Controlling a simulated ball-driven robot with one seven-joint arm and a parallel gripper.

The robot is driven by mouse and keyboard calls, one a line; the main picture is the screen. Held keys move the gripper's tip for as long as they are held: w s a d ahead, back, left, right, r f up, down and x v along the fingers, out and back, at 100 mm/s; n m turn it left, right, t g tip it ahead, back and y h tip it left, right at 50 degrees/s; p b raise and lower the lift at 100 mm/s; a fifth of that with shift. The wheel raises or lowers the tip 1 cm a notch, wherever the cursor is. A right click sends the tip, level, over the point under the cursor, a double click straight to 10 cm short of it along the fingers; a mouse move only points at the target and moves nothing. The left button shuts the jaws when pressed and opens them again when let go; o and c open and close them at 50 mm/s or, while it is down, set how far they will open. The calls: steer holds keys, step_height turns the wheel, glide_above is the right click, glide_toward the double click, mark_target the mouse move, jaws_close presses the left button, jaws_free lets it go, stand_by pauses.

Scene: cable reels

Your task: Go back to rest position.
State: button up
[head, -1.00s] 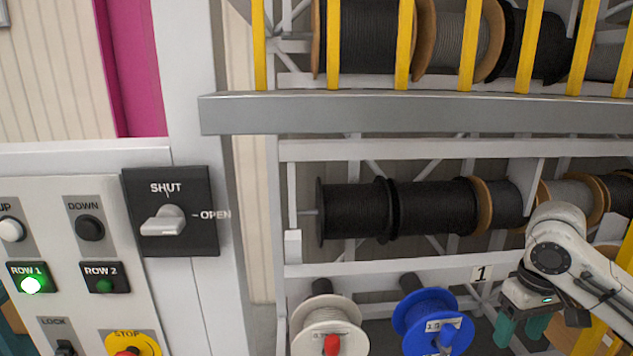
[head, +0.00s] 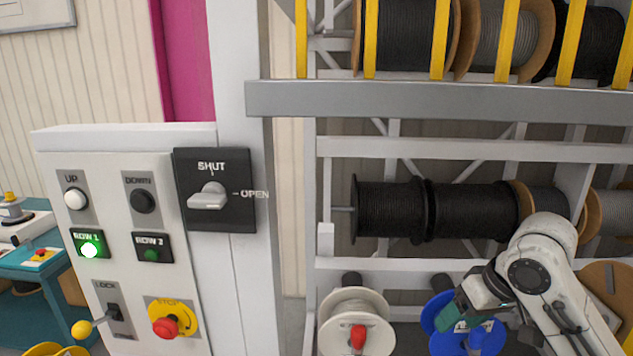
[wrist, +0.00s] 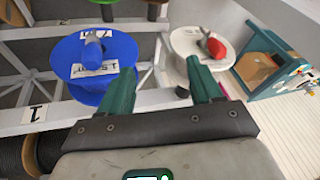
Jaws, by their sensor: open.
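My gripper (head: 447,323) is at the lower right of the head view, in front of the blue reel (head: 481,338), which it partly hides. In the wrist view its two green fingers (wrist: 160,92) stand apart with nothing between them. The blue reel also shows in the wrist view (wrist: 68,66), up and left of the fingers, with a white label and a grey-blue clip. The white reel (head: 331,325) with a red clip is left of my gripper in the head view; it shows beyond the fingers in the wrist view (wrist: 184,42).
A control panel (head: 65,162) stands at the left, with ROW 1 (head: 89,250) lit green and the black selector switch (head: 208,198) beside it. Black cable reels (head: 388,212) lie on the rack behind. A teal cart (head: 28,263) is at far left.

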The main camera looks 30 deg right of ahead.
steer(key=w+a+f+t+y+b, duration=0.1)
steer(key=w+a+f, duration=0.1)
steer(key=a, duration=0.3)
steer(key=w+a+f+t+y, duration=0.1)
steer(key=w+a+f, duration=0.15)
steer(key=a, duration=0.35)
steer(key=s+a+f+b, duration=0.1)
steer(key=s+a+f, duration=0.3)
steer(key=a+f, duration=0.6)
steer(key=s+d+f+n+g+h+b, duration=0.1)
steer(key=s+f+g, duration=0.1)
steer(key=s+f, duration=0.5)
steer(key=s+d+f+n+g+h+b, duration=0.1)
steer(key=s+d+f+g+h, duration=0.1)
steer(key=s+f, duration=0.5)
steer(key=s+g, duration=0.1)
steer(key=s, duration=0.5)
steer(key=shift+s+f, duration=0.25)
steer(key=shift+s, duration=0.15)
